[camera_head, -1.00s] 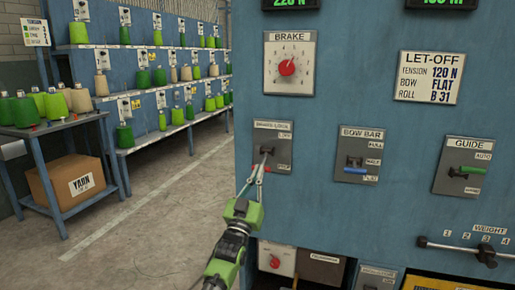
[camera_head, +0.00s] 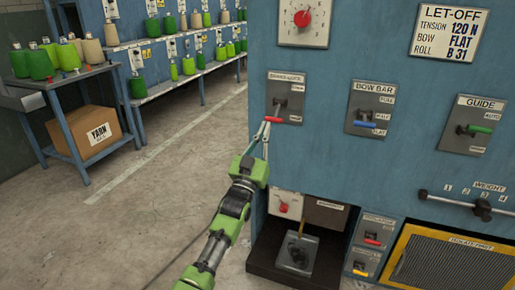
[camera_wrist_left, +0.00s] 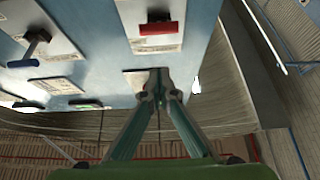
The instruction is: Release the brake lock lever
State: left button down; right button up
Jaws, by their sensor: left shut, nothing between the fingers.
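The brake lock lever (camera_head: 275,119) has a red crossbar handle, angled downward on a grey plate (camera_head: 291,90) on the blue machine panel. It also shows as a red bar in the left wrist view (camera_wrist_left: 158,28). My left gripper (camera_head: 266,124) is shut and empty, its tips at the left end of the red handle in the head view. In the left wrist view its shut tips (camera_wrist_left: 158,84) appear apart from the red handle. Whether they touch it I cannot tell. My right gripper is not in view.
The blue bow bar lever (camera_head: 364,124) and green guide lever (camera_head: 478,129) are right of the lever. The red brake dial (camera_head: 303,19) is above. Open floor lies left, before the yarn racks (camera_head: 152,90).

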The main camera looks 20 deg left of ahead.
pick_arm(q)
jog(key=v, duration=0.6)
jog(key=shift+f+p, duration=0.35)
jog(key=shift+s+f, duration=0.1)
jog(key=shift+f, duration=0.05)
